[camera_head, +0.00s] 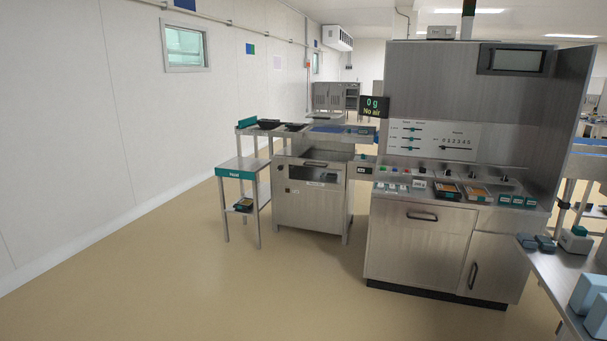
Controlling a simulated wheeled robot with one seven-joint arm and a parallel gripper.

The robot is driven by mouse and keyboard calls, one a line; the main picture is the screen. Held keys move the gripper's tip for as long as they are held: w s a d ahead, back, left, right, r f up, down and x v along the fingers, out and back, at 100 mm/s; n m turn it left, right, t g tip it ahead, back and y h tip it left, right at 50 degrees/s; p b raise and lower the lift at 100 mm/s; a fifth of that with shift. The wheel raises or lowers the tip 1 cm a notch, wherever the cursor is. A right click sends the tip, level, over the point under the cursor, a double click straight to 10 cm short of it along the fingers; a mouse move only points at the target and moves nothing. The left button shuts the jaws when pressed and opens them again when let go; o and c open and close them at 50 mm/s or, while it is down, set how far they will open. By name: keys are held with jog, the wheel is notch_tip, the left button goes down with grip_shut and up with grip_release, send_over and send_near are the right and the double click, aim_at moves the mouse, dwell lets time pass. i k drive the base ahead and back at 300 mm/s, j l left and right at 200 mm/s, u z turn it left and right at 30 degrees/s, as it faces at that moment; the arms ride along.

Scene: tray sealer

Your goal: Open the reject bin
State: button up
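No label that I can read marks a reject bin, so I cannot tell which part it is. A steel cabinet (398,262) on the right has a wide upper front panel with a horizontal handle (421,216), and it looks shut. Beside it is a narrower door (492,275) with a vertical handle (473,276), also shut. Left of the cabinet stands a steel machine (297,212) with a dark window front and a handle bar (315,164). My gripper is not in view.
A small side table (241,163) with a teal label stands left of the machine, holding a tray on its lower shelf. A steel bench (560,282) with blue items juts in at the lower right. The floor (230,295) in front is clear.

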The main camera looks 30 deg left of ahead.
aim_at(305, 172)
jog(key=i+j+u, duration=0.4)
jog(key=j, duration=0.15)
jog(key=i+j+u, duration=0.8)
jog(key=i, duration=0.15)
jog(key=i+u, duration=0.4)
jog(key=i+z, duration=0.1)
jog(key=i, duration=0.45)
jog(key=i+j, duration=0.2)
jog(key=i, duration=0.4)
jog(key=i+j+z, duration=0.15)
jog(key=i, duration=0.4)
jog(key=i+j+z, duration=0.2)
jog(key=i+z, duration=0.2)
jog(key=i+j+z, duration=0.35)
jog(key=i, duration=0.2)
jog(key=i+j+z, duration=0.4)
jog(key=k+j, duration=0.05)
jog(key=j, duration=0.05)
